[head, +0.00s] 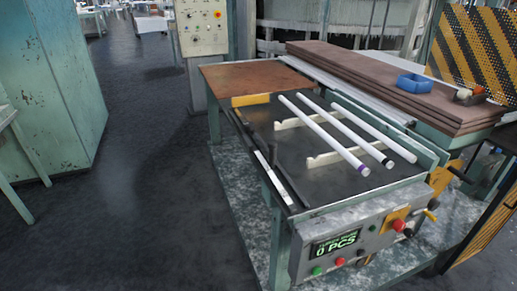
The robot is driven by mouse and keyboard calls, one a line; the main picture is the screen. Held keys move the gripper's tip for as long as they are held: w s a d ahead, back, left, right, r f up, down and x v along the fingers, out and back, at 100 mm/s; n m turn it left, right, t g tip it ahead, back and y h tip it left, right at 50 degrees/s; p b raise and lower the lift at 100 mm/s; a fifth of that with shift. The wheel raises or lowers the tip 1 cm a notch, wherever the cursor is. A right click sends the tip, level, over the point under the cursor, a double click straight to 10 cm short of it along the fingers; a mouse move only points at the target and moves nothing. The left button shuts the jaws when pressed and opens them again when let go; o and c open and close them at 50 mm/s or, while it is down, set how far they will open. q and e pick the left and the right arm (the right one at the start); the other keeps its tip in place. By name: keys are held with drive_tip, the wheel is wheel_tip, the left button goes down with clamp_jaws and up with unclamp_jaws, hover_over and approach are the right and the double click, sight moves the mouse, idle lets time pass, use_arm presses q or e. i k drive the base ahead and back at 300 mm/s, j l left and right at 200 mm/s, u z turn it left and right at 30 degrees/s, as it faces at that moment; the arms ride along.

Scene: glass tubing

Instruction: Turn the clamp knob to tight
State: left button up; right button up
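A worktable holds several white glass tubes (335,140) on pale notched rests (335,157). On its front is a grey control box (345,235) with a green display reading 0 PCS (336,245). At the box's right end is a red knob (399,225) on a yellow plate, with a small dark knob (408,233) below it and a yellow-tipped lever (430,215) beside it. I cannot tell which of these is the clamp knob, or whether it is tight. Neither of my grippers is in the head view.
A dark crank handle (459,173) sticks out at the table's right. A green cabinet (50,90) stands at left. The dark floor (145,190) between cabinet and table is clear.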

sight(248, 126)
drive_tip(key=i+j+z, duration=0.1)
drive_tip(key=z, duration=0.25)
drive_tip(key=i+j+z, duration=0.1)
drive_tip(key=z, duration=0.25)
drive_tip(key=i+j+z, duration=0.1)
drive_tip(key=z, duration=0.25)
